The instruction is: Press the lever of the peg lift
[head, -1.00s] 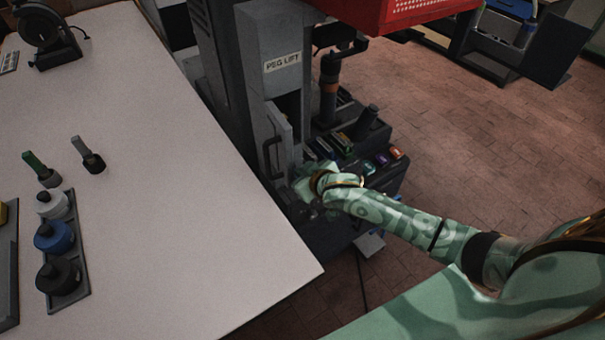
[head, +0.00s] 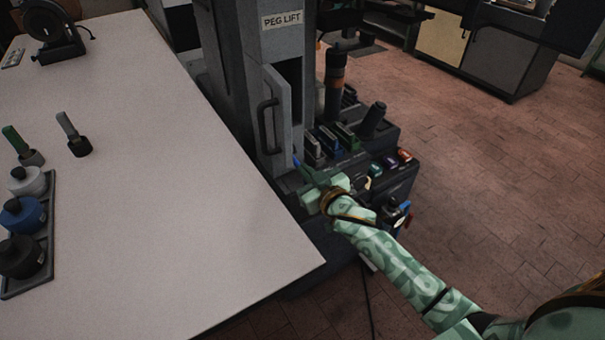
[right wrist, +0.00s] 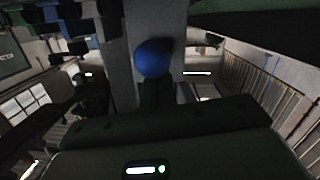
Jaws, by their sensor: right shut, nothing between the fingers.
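The peg lift (head: 233,60) is a tall dark grey machine with a "PEG LIFT" label, beside the white table. A blue ball knob, which looks like the lever's end, shows in the right wrist view (right wrist: 154,58), straight ahead of the gripper. In the head view only a small blue bit of the knob (head: 297,162) shows, close to my fingertips. My right gripper (head: 304,179), pale green, is shut and empty beside the lift's lower front. Whether it touches the knob I cannot tell. The lever's arm is mostly hidden. My left gripper is out of view.
The white table (head: 150,200) has its edge close left of the lift. A grey door with a handle (head: 268,125) stands just above my gripper. Several small coloured blocks (head: 390,163) sit on the dark base to the right. Brick floor lies open at right.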

